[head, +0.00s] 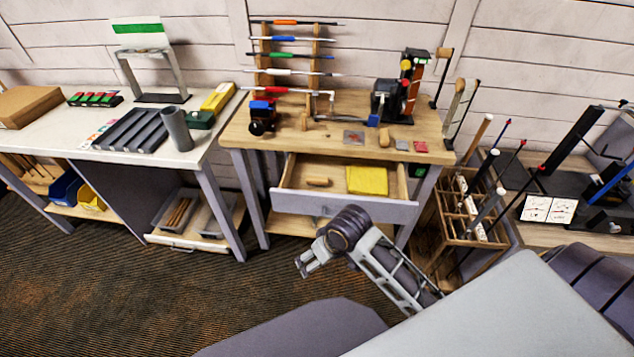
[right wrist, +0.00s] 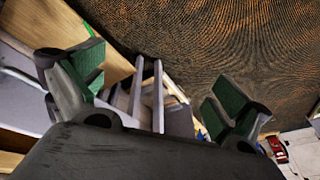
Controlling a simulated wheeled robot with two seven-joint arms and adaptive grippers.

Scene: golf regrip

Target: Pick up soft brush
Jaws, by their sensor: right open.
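A small tan wooden piece (head: 318,181), possibly the soft brush, lies in the open drawer (head: 345,208) of the wooden workbench; its bristles cannot be made out. A yellow cloth (head: 367,180) lies to its right in the same drawer. My right gripper (head: 304,264) is in front of the drawer, apart from it, over the dark carpet. In the right wrist view its green-padded fingers (right wrist: 158,82) are spread, with nothing between them. My left gripper is not in view.
The workbench top (head: 345,105) holds a rack of clubs (head: 290,65), a vise (head: 262,115) and a grinder-like machine (head: 392,98). A wooden club crate (head: 470,215) stands right of the drawer. A white table (head: 60,140) stands left. Carpet (head: 150,290) is clear at front left.

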